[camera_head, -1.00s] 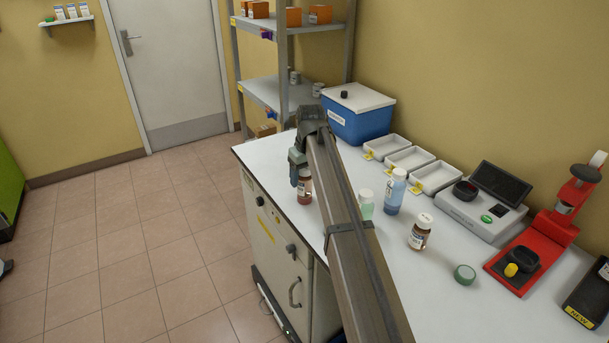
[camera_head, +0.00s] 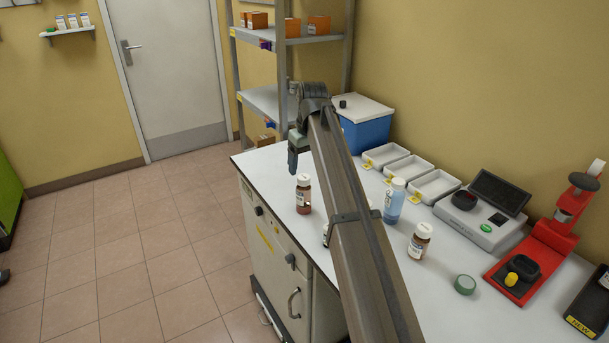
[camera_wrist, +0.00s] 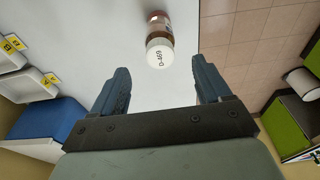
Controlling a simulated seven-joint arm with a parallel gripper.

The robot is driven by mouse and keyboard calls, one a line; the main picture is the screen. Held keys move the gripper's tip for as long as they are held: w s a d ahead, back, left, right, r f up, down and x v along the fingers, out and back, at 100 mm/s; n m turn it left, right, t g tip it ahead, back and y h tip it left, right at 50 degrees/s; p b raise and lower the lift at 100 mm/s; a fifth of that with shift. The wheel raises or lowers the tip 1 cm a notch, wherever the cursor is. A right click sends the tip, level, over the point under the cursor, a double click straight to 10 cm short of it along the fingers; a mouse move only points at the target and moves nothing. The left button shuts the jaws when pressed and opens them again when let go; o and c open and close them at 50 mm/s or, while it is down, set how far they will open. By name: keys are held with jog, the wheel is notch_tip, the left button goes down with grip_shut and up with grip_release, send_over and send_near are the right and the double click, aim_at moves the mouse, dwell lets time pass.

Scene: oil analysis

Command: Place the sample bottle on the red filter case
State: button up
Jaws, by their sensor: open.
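A small brown sample bottle (camera_head: 303,197) with a white cap stands upright on the white bench near its left edge. In the wrist view the bottle (camera_wrist: 160,42) shows its cap, marked D-469, just beyond my fingertips. In the wrist view my gripper (camera_wrist: 160,80) is open and empty. A second brown bottle (camera_head: 419,241) stands further right. A red stand (camera_head: 545,245) with a black cup is at the far right. I cannot make out a separate red filter case.
A blue bottle (camera_head: 394,202) stands right of my arm; another bottle is mostly hidden behind it. The bench front by the bottle is clear.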

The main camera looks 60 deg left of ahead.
jog(key=shift+d+r, duration=0.15)
jog(key=shift+r, duration=0.7)
jog(key=shift+d+r, duration=0.1)
jog(key=shift+r, duration=0.75)
